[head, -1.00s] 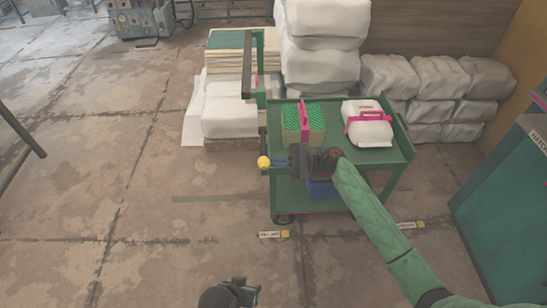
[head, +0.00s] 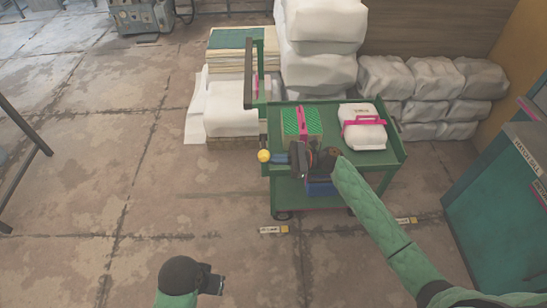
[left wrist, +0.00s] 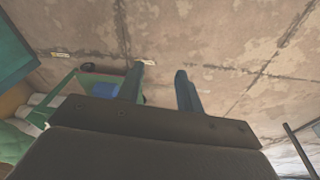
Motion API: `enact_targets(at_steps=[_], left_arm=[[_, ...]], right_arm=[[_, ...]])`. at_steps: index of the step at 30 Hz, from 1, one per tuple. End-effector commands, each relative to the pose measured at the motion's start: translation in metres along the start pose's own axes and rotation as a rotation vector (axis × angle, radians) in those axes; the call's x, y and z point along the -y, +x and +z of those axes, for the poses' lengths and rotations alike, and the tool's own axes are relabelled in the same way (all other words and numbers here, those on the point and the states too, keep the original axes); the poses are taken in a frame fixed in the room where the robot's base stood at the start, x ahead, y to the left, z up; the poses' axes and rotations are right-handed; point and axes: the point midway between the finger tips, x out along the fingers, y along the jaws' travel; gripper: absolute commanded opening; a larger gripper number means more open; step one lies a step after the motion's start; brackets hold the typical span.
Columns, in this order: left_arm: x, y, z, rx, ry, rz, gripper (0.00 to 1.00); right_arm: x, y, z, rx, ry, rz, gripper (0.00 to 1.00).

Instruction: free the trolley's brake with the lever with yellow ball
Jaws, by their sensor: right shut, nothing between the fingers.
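The green trolley (head: 362,160) stands in the middle of the head view, its handle post at its left end. The yellow ball (head: 264,156) of the lever is at the trolley's near left corner. The lever's shaft is mostly hidden by my right gripper. My right gripper (head: 280,158) is just right of the ball, at the near edge of the top shelf, shut with nothing in it. I cannot tell whether it touches the lever. My left gripper (head: 218,284) is low over the floor, well away from the trolley. In the left wrist view its fingers (left wrist: 159,72) are apart and empty.
A green-patterned stack (head: 302,121) and a white bundle with a pink strap (head: 363,131) lie on the trolley. A blue box (head: 321,188) is below. White sacks (head: 318,70) stand behind, a teal cabinet (head: 495,215) at right. The floor at left (head: 80,200) is clear.

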Motion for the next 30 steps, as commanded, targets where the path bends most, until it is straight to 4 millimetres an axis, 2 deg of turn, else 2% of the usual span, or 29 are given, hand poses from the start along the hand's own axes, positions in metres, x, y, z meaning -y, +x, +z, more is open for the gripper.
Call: enact_targets(at_steps=[2,4,12,19,30], left_arm=[[0.003,-0.008,0.002,0.014,-0.005,-0.008,0.36],[0.005,-0.007,0.002,0.021,-0.007,-0.012,0.36],[0.007,0.031,-0.003,0.025,-0.006,-0.016,0.36],[0.009,0.052,-0.004,0.025,-0.005,-0.018,0.36],[0.010,0.058,-0.004,0.023,-0.005,-0.018,0.36]], right_arm=[[0.001,0.000,0.004,0.000,0.025,-0.002,0.00],[0.002,0.000,0.006,-0.001,0.045,-0.003,0.00],[0.005,0.001,0.013,0.000,0.044,-0.004,0.00],[0.007,0.002,0.017,0.000,0.043,-0.003,0.00],[0.008,0.002,0.018,0.000,0.042,-0.004,0.00]])
